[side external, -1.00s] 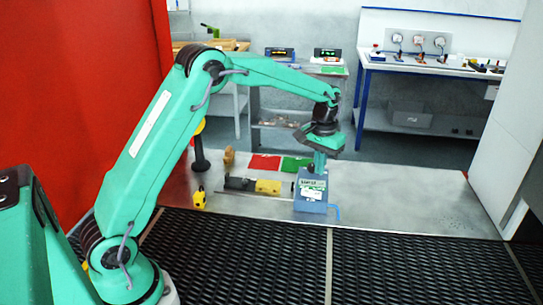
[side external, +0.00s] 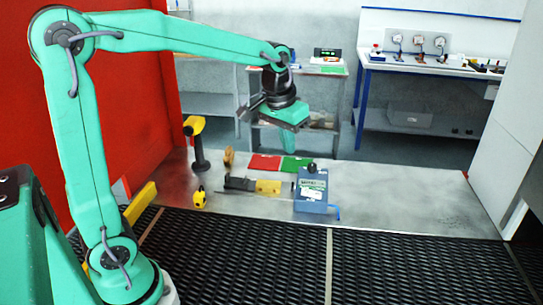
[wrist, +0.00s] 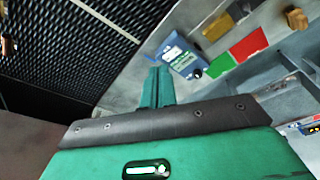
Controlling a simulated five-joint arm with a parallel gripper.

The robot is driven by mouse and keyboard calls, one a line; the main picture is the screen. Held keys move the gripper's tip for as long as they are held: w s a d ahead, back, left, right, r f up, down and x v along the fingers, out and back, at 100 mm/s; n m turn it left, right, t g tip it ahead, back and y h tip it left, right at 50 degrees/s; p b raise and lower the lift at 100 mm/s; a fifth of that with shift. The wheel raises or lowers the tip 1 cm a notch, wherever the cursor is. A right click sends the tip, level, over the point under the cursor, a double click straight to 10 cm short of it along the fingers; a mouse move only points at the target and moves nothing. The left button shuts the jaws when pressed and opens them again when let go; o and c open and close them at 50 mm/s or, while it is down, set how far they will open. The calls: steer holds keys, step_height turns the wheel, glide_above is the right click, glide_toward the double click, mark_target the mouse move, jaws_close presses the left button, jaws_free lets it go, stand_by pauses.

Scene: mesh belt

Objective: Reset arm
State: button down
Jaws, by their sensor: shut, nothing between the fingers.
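My gripper (side external: 291,146) hangs in the air above the back of the metal plate (side external: 400,195), pointing down. Its green fingers (wrist: 155,88) are together and empty in the wrist view. The green arm is raised, with its upper link nearly upright. A blue box (side external: 312,192) with a white label and a black knob stands on the plate, below and right of my gripper and apart from it. The box also shows in the wrist view (wrist: 178,54), just right of the fingers.
A red mat (side external: 264,164) and a green mat (side external: 296,164) lie behind the box. A yellow-topped black post (side external: 198,150), a small yellow object (side external: 199,199) and a yellow-and-black tool (side external: 255,186) stand or lie left of it. Black mesh (side external: 250,260) runs along the front. The plate's right side is clear.

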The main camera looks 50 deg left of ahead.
steer(key=s+d+m+t, duration=0.1)
steer(key=s+t, duration=0.2)
steer(key=s, duration=1.5)
steer(key=shift+s+d+f+m, duration=0.15)
steer(key=shift+d+f+m, duration=0.05)
steer(key=shift+d+m, duration=0.1)
